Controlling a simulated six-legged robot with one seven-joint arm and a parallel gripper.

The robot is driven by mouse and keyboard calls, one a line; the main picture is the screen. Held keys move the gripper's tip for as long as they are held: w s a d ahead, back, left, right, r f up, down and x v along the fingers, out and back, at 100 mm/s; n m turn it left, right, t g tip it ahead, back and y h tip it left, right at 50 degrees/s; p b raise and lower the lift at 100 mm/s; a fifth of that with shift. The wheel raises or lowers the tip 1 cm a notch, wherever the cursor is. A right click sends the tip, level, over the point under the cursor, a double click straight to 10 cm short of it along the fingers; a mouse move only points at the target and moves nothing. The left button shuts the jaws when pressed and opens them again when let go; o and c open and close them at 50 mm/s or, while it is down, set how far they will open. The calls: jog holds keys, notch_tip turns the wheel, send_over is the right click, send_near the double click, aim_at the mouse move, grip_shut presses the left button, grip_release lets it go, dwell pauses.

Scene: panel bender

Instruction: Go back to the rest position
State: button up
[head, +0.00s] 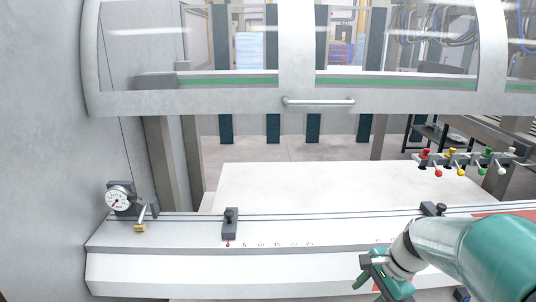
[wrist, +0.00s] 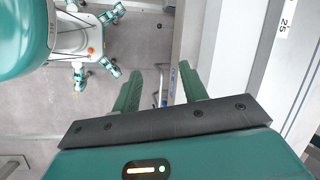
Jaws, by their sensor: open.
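My gripper (head: 368,274) is at the lower right of the head view, in front of the machine's front ledge. The green arm reaches in from the right edge. In the wrist view the two green fingers (wrist: 160,84) stand apart with nothing between them, so the gripper is open and empty. The white bender bed (head: 330,188) lies behind the ledge (head: 190,234), which carries a printed scale and a dark sliding stop (head: 230,224). How far the gripper is from the ledge is hard to tell.
A clear guard with a handle (head: 318,102) hangs above the bed. A pressure gauge (head: 118,200) with a brass valve (head: 140,227) sits at left. Several coloured-knob levers (head: 470,160) stand at right. A grey-white machine edge (wrist: 240,60) rises beside the fingers in the wrist view.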

jog(key=s+a+r+n+t+h, duration=0.2)
jog(key=s+a+r+n, duration=0.1)
jog(key=s+r+n, duration=0.2)
jog(key=s+a+r+n+t+h, duration=0.2)
jog(key=s+a+r+n, duration=0.2)
jog(key=s+n, duration=0.5)
jog(key=shift+r, duration=0.8)
jog(key=shift+w+a, duration=0.1)
jog(key=shift+c, duration=0.7)
jog(key=shift+a, duration=0.15)
